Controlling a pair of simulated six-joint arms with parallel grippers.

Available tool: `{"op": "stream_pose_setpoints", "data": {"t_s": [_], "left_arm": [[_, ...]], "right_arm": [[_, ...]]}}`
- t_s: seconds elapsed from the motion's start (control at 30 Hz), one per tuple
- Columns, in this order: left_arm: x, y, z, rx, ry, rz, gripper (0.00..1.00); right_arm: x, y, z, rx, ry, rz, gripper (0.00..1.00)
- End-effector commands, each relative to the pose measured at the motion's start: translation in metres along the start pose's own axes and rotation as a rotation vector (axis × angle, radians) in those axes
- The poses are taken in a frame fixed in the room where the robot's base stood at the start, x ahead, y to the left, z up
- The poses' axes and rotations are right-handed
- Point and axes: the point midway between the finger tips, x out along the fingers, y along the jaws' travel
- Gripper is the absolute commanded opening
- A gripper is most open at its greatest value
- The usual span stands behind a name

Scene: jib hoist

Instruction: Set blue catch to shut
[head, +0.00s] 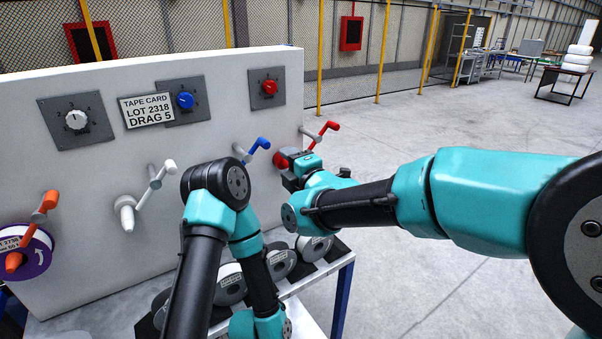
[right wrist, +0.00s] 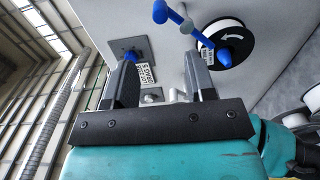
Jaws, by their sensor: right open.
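On the panel (head: 150,95), a blue-handled lever (head: 258,146) sticks out right of centre; its lower part is hidden by my left arm. It also shows in the right wrist view (right wrist: 178,20), next to a black spool (right wrist: 236,30) with a blue-tipped spindle (right wrist: 224,58). A blue dial knob (head: 185,100) sits above on a grey plate. I cannot tell for sure which blue part is the catch. My right gripper (head: 292,172) is open and empty in front of the panel; its fingers (right wrist: 158,75) point toward it, apart from the blue lever. My left gripper is not visible.
Orange (head: 48,202), white (head: 160,175) and red (head: 327,128) levers stand along the panel. A tape card (head: 148,110) hangs near the blue knob. Spools (head: 315,247) lie on a low bench below.

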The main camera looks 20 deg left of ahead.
Motion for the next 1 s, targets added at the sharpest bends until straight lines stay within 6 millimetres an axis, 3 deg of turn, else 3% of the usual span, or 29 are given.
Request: {"op": "stream_pose_setpoints", "data": {"t_s": [0.1,0.33,0.87,1.0], "left_arm": [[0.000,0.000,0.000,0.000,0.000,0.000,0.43],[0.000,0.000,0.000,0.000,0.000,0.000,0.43],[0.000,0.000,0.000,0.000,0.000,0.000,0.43],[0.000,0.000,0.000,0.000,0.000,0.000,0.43]], "right_arm": [[-0.022,0.000,0.000,0.000,0.000,-0.001,0.50],[-0.046,0.000,0.000,-0.001,0.000,-0.001,0.50],[-0.049,0.000,0.000,0.000,0.000,-0.001,0.50],[-0.051,-0.011,0.007,0.027,-0.010,-0.020,0.50]]}}
